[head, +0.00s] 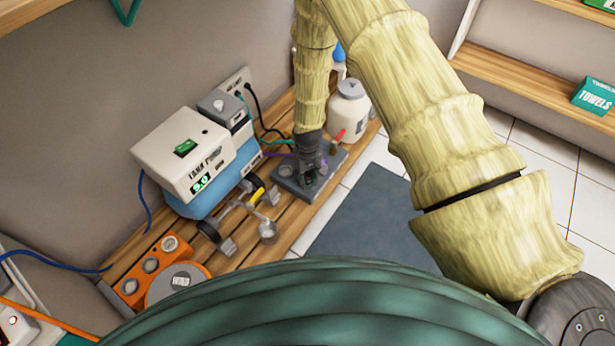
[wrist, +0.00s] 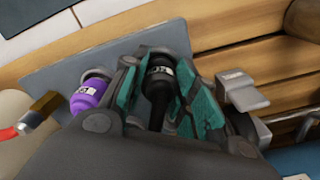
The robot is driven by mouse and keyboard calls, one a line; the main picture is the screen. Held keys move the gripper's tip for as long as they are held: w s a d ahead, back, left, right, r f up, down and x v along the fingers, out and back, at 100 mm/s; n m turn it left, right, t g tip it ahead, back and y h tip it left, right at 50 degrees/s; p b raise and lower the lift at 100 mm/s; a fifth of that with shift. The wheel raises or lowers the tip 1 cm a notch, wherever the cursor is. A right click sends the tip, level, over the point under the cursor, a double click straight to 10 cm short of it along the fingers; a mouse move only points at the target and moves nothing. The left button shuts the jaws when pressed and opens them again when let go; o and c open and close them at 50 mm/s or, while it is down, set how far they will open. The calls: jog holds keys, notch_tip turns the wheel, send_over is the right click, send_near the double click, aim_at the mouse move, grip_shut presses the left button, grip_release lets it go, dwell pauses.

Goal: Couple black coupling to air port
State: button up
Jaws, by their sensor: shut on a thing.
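The black coupling (wrist: 158,88), with a pale label, stands between the teal-padded fingers of my gripper (wrist: 166,82) in the wrist view. The gripper is shut on it. In the head view my gripper (head: 309,170) is low over the grey plate (head: 327,182), and the coupling is mostly hidden by the fingers. A purple coupling (wrist: 87,97) is just left of my gripper in the wrist view. A brown-and-red coupling (wrist: 40,108) lies farther left. I cannot pick out which fitting is the air port.
The white-and-blue unit (head: 185,155) with green displays stands left of my gripper. Metal fittings with a yellow handle (head: 257,197) are in front of it. A white jar (head: 348,110) stands behind the plate. An orange block (head: 150,268) is at front left of the wooden bench.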

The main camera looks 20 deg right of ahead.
aim_at(308, 174)
jog(key=shift+f, duration=0.25)
jog(key=o, duration=1.1)
jog(key=shift+r, duration=0.15)
notch_tip(308, 174, up, 12)
jog(key=shift+f, duration=0.1)
